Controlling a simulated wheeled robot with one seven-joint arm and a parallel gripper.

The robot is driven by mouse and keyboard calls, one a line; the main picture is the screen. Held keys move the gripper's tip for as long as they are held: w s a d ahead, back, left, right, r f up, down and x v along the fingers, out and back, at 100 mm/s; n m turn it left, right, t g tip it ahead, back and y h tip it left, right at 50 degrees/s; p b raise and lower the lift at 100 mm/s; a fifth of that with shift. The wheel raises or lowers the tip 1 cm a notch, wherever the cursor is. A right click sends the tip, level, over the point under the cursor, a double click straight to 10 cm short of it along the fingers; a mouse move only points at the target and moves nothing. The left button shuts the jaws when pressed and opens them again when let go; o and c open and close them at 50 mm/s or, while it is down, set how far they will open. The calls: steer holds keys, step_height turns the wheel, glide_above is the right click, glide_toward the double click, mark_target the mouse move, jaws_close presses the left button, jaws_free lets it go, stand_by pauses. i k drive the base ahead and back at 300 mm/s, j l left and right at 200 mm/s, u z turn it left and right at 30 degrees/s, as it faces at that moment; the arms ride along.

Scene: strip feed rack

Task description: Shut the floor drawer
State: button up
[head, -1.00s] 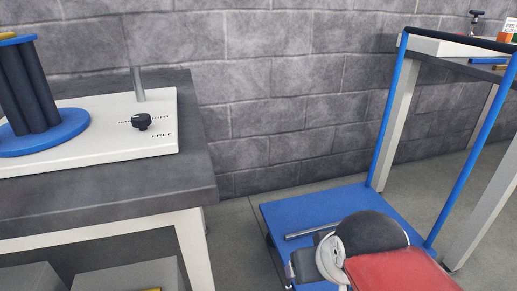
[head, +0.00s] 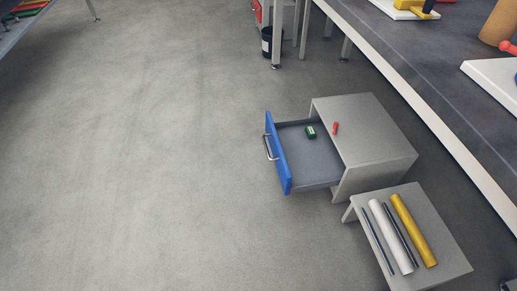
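The floor drawer (head: 308,158) is pulled well out of a grey cabinet (head: 372,127) that stands on the floor. Its blue front (head: 278,153) faces left and carries a silver handle (head: 269,147). A small green item (head: 310,132) lies inside the drawer. A small red item (head: 335,128) shows at the drawer's inner end by the cabinet's edge; I cannot tell whether it lies in the drawer or on the cabinet. My gripper is not in the current view.
A low grey stand (head: 438,233) beside the cabinet bears white and yellow rolls and dark rods. A long dark workbench (head: 430,60) runs along the right. A black bin (head: 267,42) stands at the back. The floor (head: 150,160) left of the drawer is clear.

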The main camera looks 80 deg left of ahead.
mark_target(303, 164)
steer(key=u, duration=2.7)
steer(key=i+j+u, duration=0.2)
steer(key=i+u, duration=0.55)
steer(key=i, duration=0.15)
